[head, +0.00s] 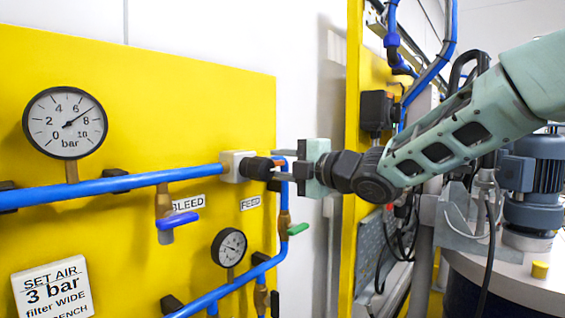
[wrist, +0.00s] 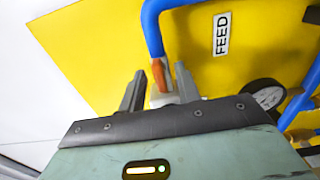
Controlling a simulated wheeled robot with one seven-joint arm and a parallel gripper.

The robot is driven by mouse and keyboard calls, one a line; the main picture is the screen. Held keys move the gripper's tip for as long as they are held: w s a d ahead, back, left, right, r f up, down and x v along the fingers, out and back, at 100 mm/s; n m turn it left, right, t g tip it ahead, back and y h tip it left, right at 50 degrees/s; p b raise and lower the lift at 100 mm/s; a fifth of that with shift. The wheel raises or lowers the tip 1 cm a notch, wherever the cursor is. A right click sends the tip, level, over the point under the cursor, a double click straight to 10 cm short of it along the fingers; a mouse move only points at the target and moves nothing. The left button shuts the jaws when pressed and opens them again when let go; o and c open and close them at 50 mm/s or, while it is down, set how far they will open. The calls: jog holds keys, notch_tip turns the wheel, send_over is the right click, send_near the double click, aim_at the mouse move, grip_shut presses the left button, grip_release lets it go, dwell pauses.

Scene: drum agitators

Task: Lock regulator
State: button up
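The regulator (head: 238,166) is a pale square body on the blue pipe, at the right edge of the yellow panel in the head view. Its black knob (head: 257,168) points right, towards my gripper. My gripper (head: 275,165) is open, its fingertips at the knob's outer end, one above and one below in the picture. I cannot tell whether they touch it. In the wrist view my gripper's fingers (wrist: 160,88) stand apart, with an orange fitting and a pale part seen between them. The knob is not clearly visible there.
A large gauge (head: 65,123) reads about 7 bar. A sign (head: 53,290) reads 3 bar. Below the regulator are a blue bleed handle (head: 177,220), a green feed handle (head: 298,229) and a small gauge (head: 229,247). A yellow post (head: 352,150) stands close to my arm.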

grip_shut()
jog(key=shift+m, duration=0.3)
jog(key=m, duration=0.3)
jog(key=shift+m, duration=0.3)
jog(key=m+p, duration=0.1)
jog(key=m, duration=0.3)
jog(key=m+p, duration=0.2)
jog(key=m, duration=0.3)
jog(key=shift+m, duration=0.4)
jog(key=shift+m+p, duration=0.85)
jog(key=shift+m, duration=1.05)
jog(key=shift+f, duration=0.1)
